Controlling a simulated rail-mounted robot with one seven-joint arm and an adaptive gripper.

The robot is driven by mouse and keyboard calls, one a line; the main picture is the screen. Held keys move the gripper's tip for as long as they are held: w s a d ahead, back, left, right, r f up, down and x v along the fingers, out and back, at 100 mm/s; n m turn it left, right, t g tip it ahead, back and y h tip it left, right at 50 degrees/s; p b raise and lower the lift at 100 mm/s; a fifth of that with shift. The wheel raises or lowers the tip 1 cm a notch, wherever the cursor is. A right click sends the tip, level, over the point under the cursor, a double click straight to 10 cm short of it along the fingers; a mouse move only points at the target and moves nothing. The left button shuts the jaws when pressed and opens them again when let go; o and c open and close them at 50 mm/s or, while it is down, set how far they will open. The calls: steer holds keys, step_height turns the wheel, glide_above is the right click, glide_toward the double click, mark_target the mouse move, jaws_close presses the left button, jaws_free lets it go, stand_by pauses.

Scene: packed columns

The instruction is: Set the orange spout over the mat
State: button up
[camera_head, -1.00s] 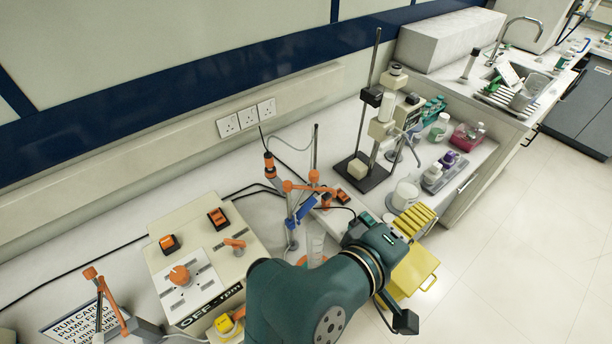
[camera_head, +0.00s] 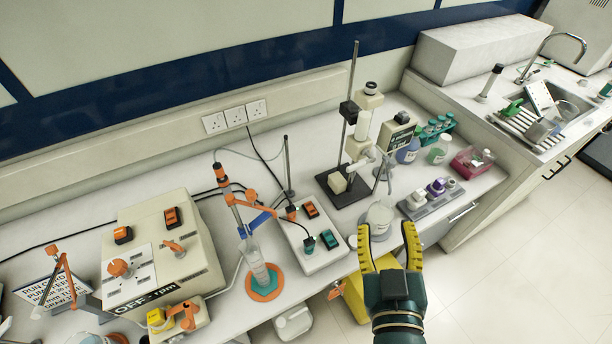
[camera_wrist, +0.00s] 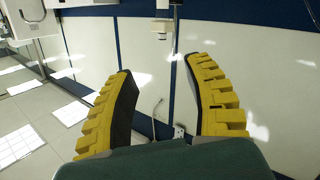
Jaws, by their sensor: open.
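An orange jointed arm (camera_head: 247,199), which looks like the spout, hangs from a slanted tube beside a blue clamp on the bench. I cannot tell for sure which orange part is the spout. A round teal mat with an orange rim (camera_head: 264,294) lies near the bench's front edge, with a clear measuring cylinder (camera_head: 258,263) standing on it. My gripper (camera_head: 387,233) has yellow fingers spread apart and empty, well to the right of both, near the front edge by a glass vessel. The wrist view shows the open fingers (camera_wrist: 157,68) facing the wall panels; spout and mat are not visible there.
A white box with orange and teal switches (camera_head: 316,240) sits between my gripper and the mat. A stand with a black base (camera_head: 354,193) rises behind the gripper. The glass vessel (camera_head: 379,217) is close to the fingertips. A beige pump box (camera_head: 190,225) stands left.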

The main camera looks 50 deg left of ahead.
steer(key=s+a+f+n+g+y+p, duration=0.2)
steer(key=s+a+f+g, duration=0.2)
steer(key=a, duration=0.1)
steer(key=n+g+y+p, duration=0.2)
steer(key=g+y, duration=0.2)
steer(key=g, duration=0.1)
glide_toward(252, 196)
steer(key=a+p, duration=0.1)
steer(key=a, duration=0.2)
steer(key=w+a+p, duration=0.1)
steer(key=a, duration=0.3)
steer(key=w+a+p, duration=0.1)
steer(key=a, duration=0.3)
steer(key=shift+f+p, duration=0.1)
steer(key=shift+p, duration=0.3)
jaws_close()
